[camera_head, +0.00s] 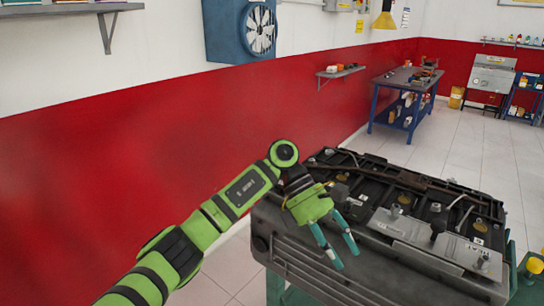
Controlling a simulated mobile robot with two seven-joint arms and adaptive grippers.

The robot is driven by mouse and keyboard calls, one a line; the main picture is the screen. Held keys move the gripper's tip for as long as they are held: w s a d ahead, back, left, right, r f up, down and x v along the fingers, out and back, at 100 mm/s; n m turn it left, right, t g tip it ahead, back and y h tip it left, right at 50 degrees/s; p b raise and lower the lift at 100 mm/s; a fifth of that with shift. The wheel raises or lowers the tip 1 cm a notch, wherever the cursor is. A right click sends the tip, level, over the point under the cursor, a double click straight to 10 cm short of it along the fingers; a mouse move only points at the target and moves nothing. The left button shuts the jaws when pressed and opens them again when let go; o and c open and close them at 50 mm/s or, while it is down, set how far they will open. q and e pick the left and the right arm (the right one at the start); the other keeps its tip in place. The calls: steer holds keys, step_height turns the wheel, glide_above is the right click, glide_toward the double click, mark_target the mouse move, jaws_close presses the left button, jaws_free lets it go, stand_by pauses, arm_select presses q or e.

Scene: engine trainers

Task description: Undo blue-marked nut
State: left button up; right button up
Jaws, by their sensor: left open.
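A dark engine trainer (330,270) fills the lower right of the head view. Its top carries black covers, a grey metal plate (452,247), small posts or fasteners and a few lying tools. I cannot make out a blue mark on any nut. My left gripper (347,260) hangs in front of the engine's near left side, with its teal fingers pointing down and spread apart. Nothing shows between them. The gripper and green arm cover part of the engine's left edge.
A red and white wall runs along the left. A blue-legged workbench (405,78) with tools stands behind the engine. A wall shelf (341,71) and a blue fan housing (240,30) are at the back. Pale tiled floor (462,150) is clear behind the engine.

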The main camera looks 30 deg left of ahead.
arm_select(q)
steer(key=a+f+n+t+h, duration=0.2)
steer(key=a+n+t+h, duration=0.25)
steer(key=a, duration=0.55)
steer(key=w+a+r+n+t+h, duration=0.2)
steer(key=w+a+r+n+t, duration=0.7)
steer(key=r+n+t, duration=0.4)
steer(key=shift+w+a+n, duration=0.35)
steer(key=shift+w+n, duration=0.4)
steer(key=shift+n, duration=0.1)
steer(key=shift+t, duration=0.25)
